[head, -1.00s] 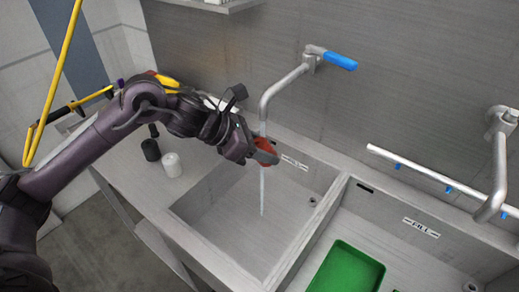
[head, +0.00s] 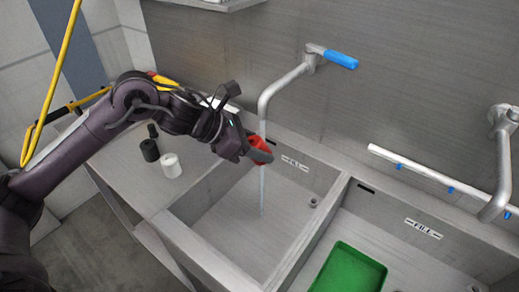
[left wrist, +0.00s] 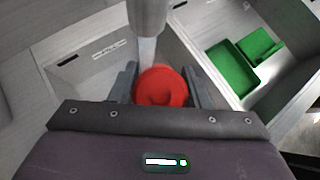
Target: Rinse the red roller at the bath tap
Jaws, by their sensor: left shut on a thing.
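The red roller (head: 259,146) is in my left gripper (head: 262,153), which is shut on it. In the head view it is held just below the spout of the bath tap (head: 285,85), over the left basin (head: 235,222). A thin stream of water (head: 263,190) runs down from the tap at the roller. In the left wrist view the roller (left wrist: 162,87) sits between the two fingers (left wrist: 160,88), with the spout (left wrist: 147,18) and water (left wrist: 147,50) right beside or on it. My right gripper is not in view.
A green tray (head: 346,268) lies in the right basin. A black cylinder (head: 150,150) and a white one (head: 171,165) stand on the left ledge. A second tap (head: 501,165) and a white rail with blue nozzles (head: 430,178) are at the right.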

